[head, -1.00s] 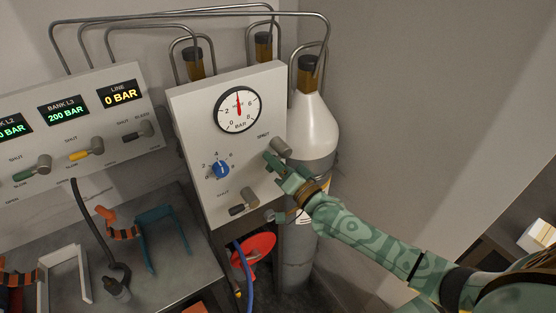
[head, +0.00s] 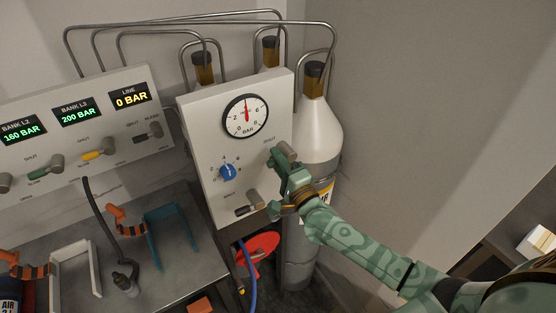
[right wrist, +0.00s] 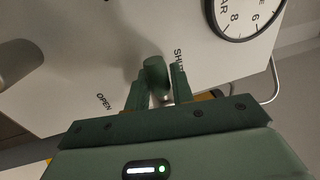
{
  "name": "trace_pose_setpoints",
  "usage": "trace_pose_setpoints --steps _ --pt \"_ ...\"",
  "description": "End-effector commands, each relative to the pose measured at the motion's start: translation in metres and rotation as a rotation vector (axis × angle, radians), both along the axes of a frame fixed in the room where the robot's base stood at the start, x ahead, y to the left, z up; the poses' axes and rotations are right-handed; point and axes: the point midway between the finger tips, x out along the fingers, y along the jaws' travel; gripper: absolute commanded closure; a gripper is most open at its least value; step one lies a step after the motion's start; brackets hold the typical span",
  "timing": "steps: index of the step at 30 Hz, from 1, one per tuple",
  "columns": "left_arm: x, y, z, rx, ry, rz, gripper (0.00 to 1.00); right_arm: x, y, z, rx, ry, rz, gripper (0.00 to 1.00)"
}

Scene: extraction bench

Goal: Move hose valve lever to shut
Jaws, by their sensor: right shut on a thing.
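The white gauge panel (head: 205,130) stands in the middle of the head view, with two valve levers on its front. My right gripper (head: 281,170) is at the upper lever (head: 286,152), near the panel's right edge, below and right of the gauge. In the right wrist view the lever's dark rounded end (right wrist: 155,76) sits between the two fingers of my gripper (right wrist: 158,92), which is shut on it. A SHUT label lies just right of the lever there, and OPEN lies farther left. The fingers partly hide the lever in the head view. My left gripper is out of view.
A second lever (head: 252,198) is low on the panel, beside a blue knob (head: 228,172). A gas cylinder (head: 318,130) stands close behind my right gripper. A blue hose (head: 250,270) and red disc (head: 262,246) are below. The wall at right is clear.

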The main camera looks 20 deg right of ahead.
Motion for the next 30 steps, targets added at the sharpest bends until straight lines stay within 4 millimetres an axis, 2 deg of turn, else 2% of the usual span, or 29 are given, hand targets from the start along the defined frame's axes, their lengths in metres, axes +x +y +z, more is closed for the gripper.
trace_pose_setpoints --steps 15,16,18,26,30 --pt "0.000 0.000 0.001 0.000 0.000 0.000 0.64 0.000 -0.001 0.002 0.022 0.000 -0.002 0.99" --pt "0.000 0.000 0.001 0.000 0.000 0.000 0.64 0.000 -0.001 0.002 0.022 0.000 -0.002 0.74" --pt "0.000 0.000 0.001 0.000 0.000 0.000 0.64 0.000 -0.001 0.002 0.022 0.000 -0.002 0.57" --pt "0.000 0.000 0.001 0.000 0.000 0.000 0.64 0.000 0.000 0.001 0.020 0.002 -0.001 0.57" --pt "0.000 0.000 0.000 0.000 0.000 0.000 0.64 -0.010 -0.002 -0.002 0.020 0.004 -0.001 0.57"
